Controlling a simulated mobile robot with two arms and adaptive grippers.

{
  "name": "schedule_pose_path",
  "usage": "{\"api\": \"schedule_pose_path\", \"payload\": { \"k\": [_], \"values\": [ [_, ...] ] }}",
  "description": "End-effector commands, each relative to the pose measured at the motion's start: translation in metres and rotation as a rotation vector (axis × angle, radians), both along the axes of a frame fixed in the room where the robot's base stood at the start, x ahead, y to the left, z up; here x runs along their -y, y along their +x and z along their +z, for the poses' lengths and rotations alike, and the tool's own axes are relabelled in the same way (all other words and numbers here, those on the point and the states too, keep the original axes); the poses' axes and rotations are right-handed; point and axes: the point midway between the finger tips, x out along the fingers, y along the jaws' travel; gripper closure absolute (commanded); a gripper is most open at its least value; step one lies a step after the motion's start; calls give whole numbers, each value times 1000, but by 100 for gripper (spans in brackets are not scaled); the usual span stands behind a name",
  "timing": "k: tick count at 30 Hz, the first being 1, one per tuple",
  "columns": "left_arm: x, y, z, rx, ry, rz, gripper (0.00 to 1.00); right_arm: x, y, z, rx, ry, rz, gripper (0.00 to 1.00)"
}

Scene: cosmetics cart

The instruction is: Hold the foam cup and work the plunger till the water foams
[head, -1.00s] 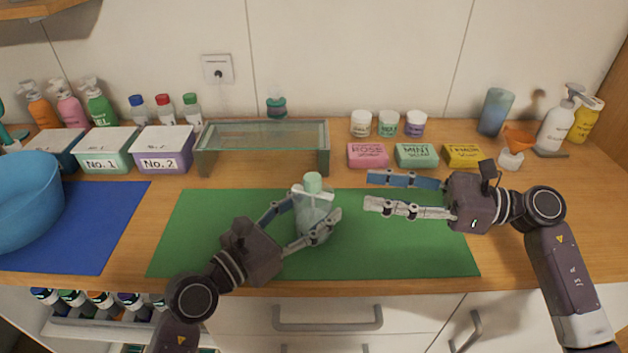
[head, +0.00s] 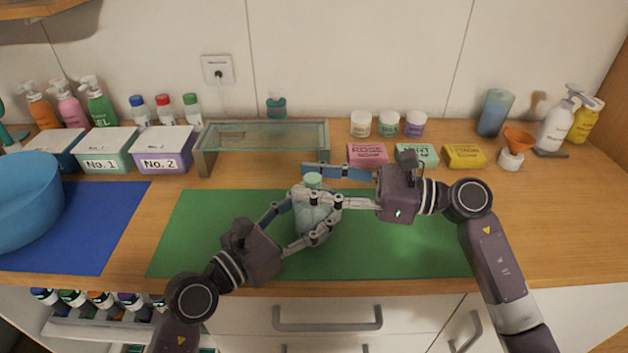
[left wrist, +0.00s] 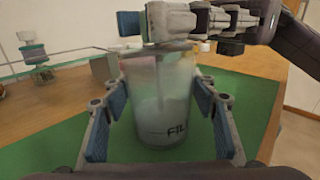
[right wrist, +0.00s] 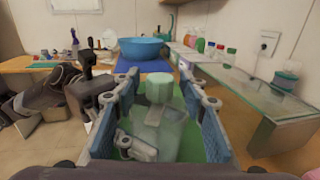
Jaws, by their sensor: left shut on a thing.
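The foam cup (head: 312,222) is a clear, pale cup standing upright on the green mat (head: 400,235). My left gripper (head: 314,208) is shut on its sides; the left wrist view shows the cup (left wrist: 165,105) between both fingers. The plunger's pale green knob (head: 313,180) sits on top of the cup. My right gripper (head: 307,184) reaches in from the right at knob height. In the right wrist view its fingers stand open on both sides of the knob (right wrist: 159,89), with gaps. The knob is hidden in the left wrist view. Whether the water holds foam is unclear.
A glass shelf (head: 265,140) stands behind the cup. Soap boxes, including a pink one (head: 367,154), lie behind my right gripper. A blue basin (head: 25,200) is at the left. The mat's right part is clear.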

Motion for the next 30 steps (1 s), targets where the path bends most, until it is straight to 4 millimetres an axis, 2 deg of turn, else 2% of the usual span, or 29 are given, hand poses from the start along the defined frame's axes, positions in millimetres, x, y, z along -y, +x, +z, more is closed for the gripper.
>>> {"api": "schedule_pose_path", "payload": {
  "k": [4, 14, 23, 30],
  "values": [
    [0, 0, -1, -1, 0, 0, 84, 0, 0, 0, 0, 0, 0, 63],
    [0, 0, -1, -1, 0, 0, 84, 0, 0, 0, 0, 0, 0, 99],
    [0, 0, -1, -1, 0, 0, 84, 1, 0, 2, 2, 0, 0, 100],
    [0, 0, -1, -1, 1, 1, 84, 1, 1, 43, 7, -2, -1, 100]
  ]
}}
